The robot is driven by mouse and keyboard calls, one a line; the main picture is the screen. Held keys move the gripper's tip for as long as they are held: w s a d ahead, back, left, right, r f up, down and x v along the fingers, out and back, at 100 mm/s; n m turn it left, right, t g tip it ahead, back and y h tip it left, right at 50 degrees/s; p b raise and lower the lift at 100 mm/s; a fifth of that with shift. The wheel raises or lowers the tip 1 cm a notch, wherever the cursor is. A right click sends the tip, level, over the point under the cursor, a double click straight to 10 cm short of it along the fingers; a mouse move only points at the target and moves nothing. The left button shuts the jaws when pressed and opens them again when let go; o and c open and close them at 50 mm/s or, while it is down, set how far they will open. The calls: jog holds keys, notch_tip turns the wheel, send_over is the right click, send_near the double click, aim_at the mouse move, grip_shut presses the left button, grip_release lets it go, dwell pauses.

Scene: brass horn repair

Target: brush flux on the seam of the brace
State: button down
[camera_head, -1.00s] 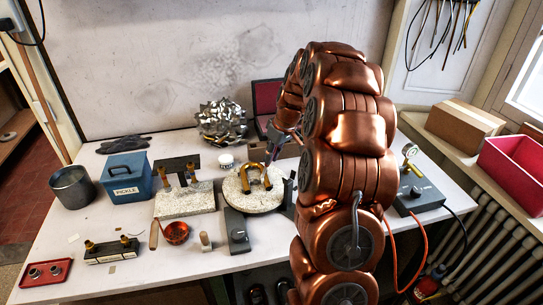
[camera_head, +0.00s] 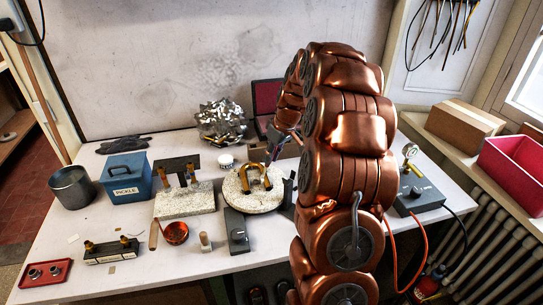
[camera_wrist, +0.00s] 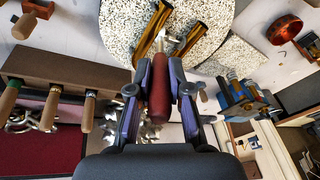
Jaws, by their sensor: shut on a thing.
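My gripper (camera_wrist: 161,80) is shut on the red handle of a brush (camera_wrist: 159,92). The brush points at the brass brace piece (camera_wrist: 187,35) on a round speckled plate (camera_wrist: 115,27). Its tip is between the two brass tubes, close to the plate; I cannot tell whether it touches the seam. An orange-copper pot (camera_head: 176,232), also in the wrist view (camera_wrist: 284,29), stands left of the plate.
A speckled block (camera_head: 185,205) with brass parts stands left of the plate, and a blue PICKLE box (camera_head: 125,183) further left. A grey control box (camera_head: 237,232) is in front of the plate. A wooden block with handled tools (camera_wrist: 65,72) is left in the wrist view.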

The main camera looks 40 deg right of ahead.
jog(key=shift+r, duration=4.45)
